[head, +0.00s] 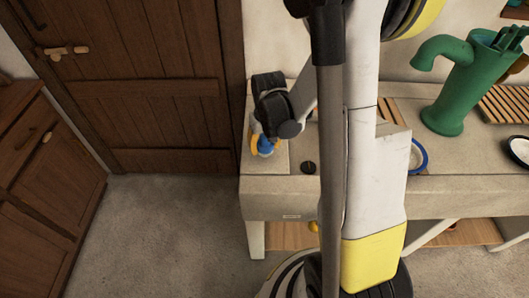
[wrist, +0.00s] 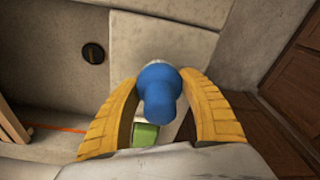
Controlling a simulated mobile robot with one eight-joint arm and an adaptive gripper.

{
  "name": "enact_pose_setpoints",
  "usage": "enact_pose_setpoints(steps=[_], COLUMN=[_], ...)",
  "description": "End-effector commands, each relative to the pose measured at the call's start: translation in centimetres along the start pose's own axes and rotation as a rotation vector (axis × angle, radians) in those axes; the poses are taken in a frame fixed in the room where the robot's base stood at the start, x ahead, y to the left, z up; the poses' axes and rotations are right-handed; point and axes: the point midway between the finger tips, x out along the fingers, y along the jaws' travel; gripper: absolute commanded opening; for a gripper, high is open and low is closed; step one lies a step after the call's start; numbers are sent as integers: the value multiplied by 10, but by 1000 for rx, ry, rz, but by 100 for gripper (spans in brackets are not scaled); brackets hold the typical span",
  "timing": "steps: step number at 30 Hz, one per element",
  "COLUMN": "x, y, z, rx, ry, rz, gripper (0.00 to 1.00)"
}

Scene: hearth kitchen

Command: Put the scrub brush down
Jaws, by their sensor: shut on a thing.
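The scrub brush (wrist: 158,92) shows as a blue rounded handle with a little white at its far end. My gripper (wrist: 158,78) is shut on it, with a yellow finger on each side. In the head view the blue scrub brush (head: 265,149) is in my gripper (head: 262,143), over the pale ledge at the left end of the stone sink (head: 277,203). Whether the brush touches the ledge I cannot tell. The brush's lower part is mostly hidden.
A green block (wrist: 145,134) shows beside the brush in the wrist view. A dark round drain (head: 308,168) lies in the basin. A green pump (head: 447,95), a blue-rimmed dish (head: 419,157) and a wooden rack (head: 505,103) stand to the right. A wooden door (head: 150,90) is behind left.

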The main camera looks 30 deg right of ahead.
Motion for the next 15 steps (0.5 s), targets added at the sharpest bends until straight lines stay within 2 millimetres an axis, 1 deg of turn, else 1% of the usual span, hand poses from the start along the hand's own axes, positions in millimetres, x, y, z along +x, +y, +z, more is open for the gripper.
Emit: enact_pose_setpoints(steps=[1, 3, 11, 15], x=[14, 22, 22, 27], y=[0, 0, 0, 0], z=[1, 2, 3, 3], rx=[0, 0, 0, 0], ry=[0, 0, 0, 0], rz=[0, 0, 0, 0], gripper=[14, 14, 14, 14])
